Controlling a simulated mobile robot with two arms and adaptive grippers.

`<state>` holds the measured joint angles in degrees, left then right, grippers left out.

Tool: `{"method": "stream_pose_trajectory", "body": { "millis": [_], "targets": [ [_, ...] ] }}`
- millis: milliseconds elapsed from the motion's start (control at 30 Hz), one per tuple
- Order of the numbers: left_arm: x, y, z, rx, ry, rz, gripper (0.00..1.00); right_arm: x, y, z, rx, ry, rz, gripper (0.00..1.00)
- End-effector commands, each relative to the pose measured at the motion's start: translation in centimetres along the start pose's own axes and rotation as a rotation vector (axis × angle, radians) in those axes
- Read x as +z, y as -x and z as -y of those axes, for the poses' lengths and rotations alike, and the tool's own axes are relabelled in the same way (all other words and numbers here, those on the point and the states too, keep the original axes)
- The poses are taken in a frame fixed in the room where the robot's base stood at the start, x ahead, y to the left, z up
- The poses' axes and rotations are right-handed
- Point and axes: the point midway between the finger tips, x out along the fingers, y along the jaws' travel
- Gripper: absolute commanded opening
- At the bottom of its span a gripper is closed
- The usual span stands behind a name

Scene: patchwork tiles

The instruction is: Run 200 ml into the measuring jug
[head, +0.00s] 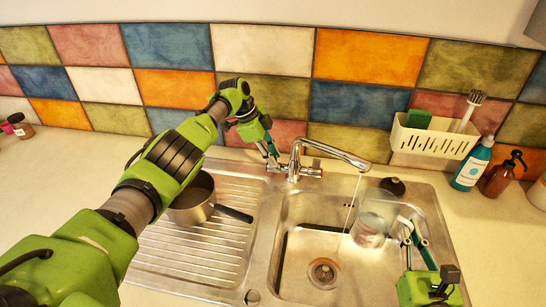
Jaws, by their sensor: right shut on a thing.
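The clear measuring jug (371,222) is in the right part of the sink basin, tilted. My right gripper (407,238) is shut on its right side. The chrome tap (335,153) has its spout above the basin, and a thin water stream (351,205) runs down from it along the jug's left edge. I cannot tell whether the water enters the jug, and its level and markings are too small to read. My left gripper (271,152) is at the left end of the tap body, by its handle; its fingers are too small to judge.
A saucepan (192,207) stands on the drainer (190,257) left of the basin, partly behind my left arm. A dark round object (393,186) is behind the jug. The basin's drain (323,273) is uncovered.

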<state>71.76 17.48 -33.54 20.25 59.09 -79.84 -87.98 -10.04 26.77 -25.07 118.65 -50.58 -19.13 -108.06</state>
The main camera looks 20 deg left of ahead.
Motion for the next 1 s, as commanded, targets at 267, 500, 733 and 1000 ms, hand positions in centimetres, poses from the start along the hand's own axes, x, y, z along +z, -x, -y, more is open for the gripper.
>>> {"method": "stream_pose_trajectory", "body": {
  "millis": [267, 500, 733, 1000],
  "targets": [
    [-0.1, -0.2, -0.2, 0.006, 0.001, -0.001, 0.22, 0.1, 0.0, 0.0, 0.001, -0.001, 0.003, 0.00],
    [0.0, 1.5, -0.1, 0.005, -0.001, -0.003, 0.22, 0.1, 0.0, 0.0, 0.001, -0.001, 0.003, 0.00],
    [0.1, 6.5, 0.0, 0.001, 0.000, -0.001, 0.22, 0.1, 0.0, 0.0, 0.001, -0.001, 0.003, 0.00],
    [0.1, 10.9, 0.0, 0.003, 0.002, -0.001, 0.22, 0.1, 0.0, 0.0, 0.001, -0.001, 0.003, 0.00]
  ]
}}
